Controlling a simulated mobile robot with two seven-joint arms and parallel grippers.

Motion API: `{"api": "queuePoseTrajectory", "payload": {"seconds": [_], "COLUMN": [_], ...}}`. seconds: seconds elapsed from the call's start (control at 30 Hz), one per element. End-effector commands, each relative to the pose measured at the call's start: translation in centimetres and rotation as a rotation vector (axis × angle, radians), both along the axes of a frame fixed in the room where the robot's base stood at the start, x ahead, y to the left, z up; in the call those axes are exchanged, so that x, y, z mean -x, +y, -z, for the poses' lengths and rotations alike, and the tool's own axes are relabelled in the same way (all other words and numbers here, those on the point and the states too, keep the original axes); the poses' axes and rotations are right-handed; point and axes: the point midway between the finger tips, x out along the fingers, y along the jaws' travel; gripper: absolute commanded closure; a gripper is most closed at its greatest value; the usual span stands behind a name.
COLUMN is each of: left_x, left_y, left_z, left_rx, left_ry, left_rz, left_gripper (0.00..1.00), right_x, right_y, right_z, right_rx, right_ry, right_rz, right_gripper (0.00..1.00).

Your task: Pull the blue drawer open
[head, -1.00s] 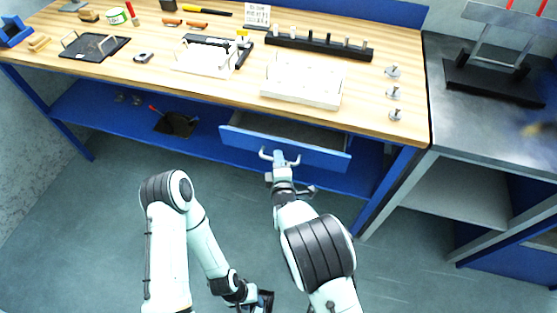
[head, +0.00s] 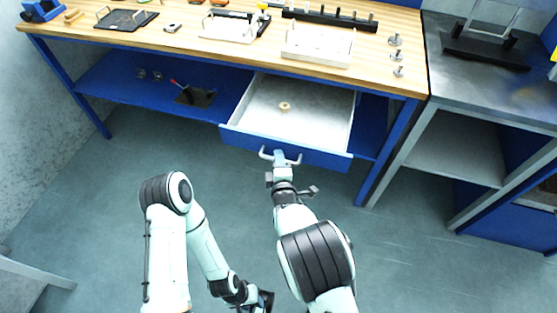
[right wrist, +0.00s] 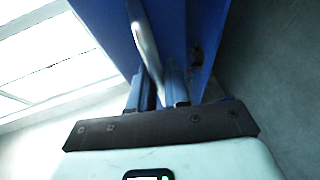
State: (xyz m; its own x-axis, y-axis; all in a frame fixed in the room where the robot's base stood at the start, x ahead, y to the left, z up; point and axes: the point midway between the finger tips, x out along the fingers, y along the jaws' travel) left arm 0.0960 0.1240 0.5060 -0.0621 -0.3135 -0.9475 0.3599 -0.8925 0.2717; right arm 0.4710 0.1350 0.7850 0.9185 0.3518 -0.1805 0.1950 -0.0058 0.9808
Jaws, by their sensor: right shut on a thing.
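The blue drawer (head: 240,139) under the wooden workbench is pulled well out. Its pale inside shows, with a small tan round piece (head: 285,106) lying in it. My right gripper (head: 280,160) is shut on the grey handle (head: 294,161) at the middle of the drawer front. In the right wrist view the fingers (right wrist: 160,85) close around the handle bar (right wrist: 145,40) in front of the blue drawer face. My left gripper (head: 262,300) is low at the bottom edge of the head view, away from the drawer; its jaw opening is unclear.
The workbench top (head: 180,40) carries trays, a black peg rack (head: 330,20) and several small metal pieces. A blue lower shelf (head: 120,95) holds a black item. A grey metal table (head: 470,85) stands to the right. The floor before the drawer is clear.

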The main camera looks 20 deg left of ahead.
Motion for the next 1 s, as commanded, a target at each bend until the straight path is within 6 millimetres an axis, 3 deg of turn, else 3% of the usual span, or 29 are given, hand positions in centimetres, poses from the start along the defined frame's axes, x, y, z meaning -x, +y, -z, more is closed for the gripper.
{"api": "queuePoseTrajectory", "payload": {"seconds": [0.47, 0.5, 0.53, 0.87, 1.0], "left_x": [-0.1, -0.1, -0.1, 0.0, 0.0], "left_y": [0.0, 0.0, 0.0, 0.0, 0.0], "left_z": [0.0, 0.0, 0.0, 0.0, -0.1], "left_rx": [0.0, 0.0, -0.001, 0.0, 0.0], "left_ry": [-0.002, -0.002, -0.002, -0.001, 0.0], "left_rz": [0.0, 0.0, -0.001, 0.0, 0.0], "left_gripper": [0.57, 0.57, 0.57, 0.57, 0.57], "right_x": [-0.1, -0.1, -0.1, 0.1, 1.2], "right_y": [-0.1, -0.1, -0.1, -0.1, -0.4], "right_z": [-0.1, -0.1, -0.1, -0.1, -0.4], "right_rx": [-0.001, -0.001, -0.001, -0.001, -0.001], "right_ry": [-0.003, -0.003, -0.003, -0.002, -0.002], "right_rz": [0.002, 0.002, 0.002, 0.0, 0.0], "right_gripper": [1.0, 0.7, 0.62, 0.62, 0.62]}}
